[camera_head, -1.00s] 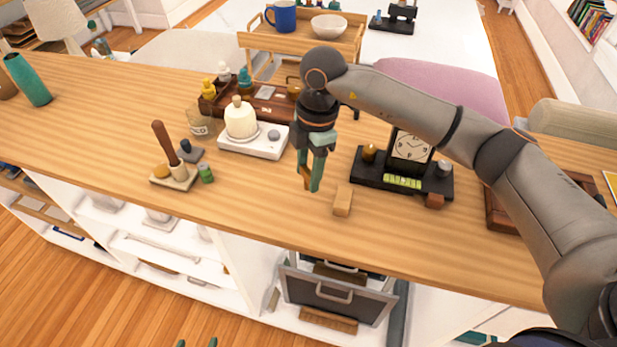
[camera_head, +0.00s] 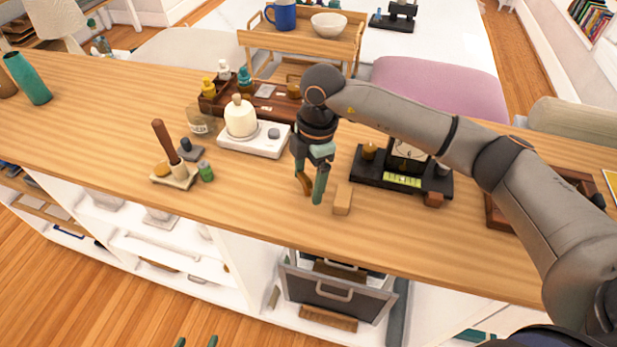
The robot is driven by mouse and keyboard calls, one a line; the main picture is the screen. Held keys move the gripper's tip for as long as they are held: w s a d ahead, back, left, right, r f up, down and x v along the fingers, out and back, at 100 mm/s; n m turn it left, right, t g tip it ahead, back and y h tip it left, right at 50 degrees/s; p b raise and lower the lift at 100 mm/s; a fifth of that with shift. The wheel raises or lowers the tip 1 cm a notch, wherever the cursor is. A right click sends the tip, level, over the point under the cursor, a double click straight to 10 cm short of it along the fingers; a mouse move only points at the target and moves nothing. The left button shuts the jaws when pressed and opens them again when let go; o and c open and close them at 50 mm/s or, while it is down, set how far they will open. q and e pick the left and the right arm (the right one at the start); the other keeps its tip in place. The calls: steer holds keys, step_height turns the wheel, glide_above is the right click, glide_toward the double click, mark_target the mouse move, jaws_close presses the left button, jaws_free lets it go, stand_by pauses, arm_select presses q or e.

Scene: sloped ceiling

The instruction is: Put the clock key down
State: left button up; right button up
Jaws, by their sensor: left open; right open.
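My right gripper (camera_head: 311,192) is low over the wooden counter, left of a small wooden block (camera_head: 343,200). Its green fingers are apart. A small brass-brown piece (camera_head: 304,184), perhaps the clock key, shows at its left finger; I cannot tell whether it touches the finger or the counter. The clock (camera_head: 407,154) stands on a black base (camera_head: 375,178) to the right, its face partly hidden by my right arm. My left gripper (camera_head: 196,342) shows only as two separated green fingertips at the bottom edge.
The counter (camera_head: 250,205) is clear left of my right gripper. A white scale-like device (camera_head: 255,147), a wooden stand with a handled tool (camera_head: 175,178) and a bottle tray (camera_head: 262,100) stand further left and behind. An open drawer (camera_head: 335,292) is below the front edge.

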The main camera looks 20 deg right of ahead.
steer(key=shift+r, duration=0.1)
steer(key=shift+r, duration=0.25)
step_height(320, 180, up, 12)
steer(key=d, duration=0.1)
steer(key=shift+d+f, duration=0.15)
steer(key=shift+f, duration=0.05)
steer(key=shift+w, duration=0.1)
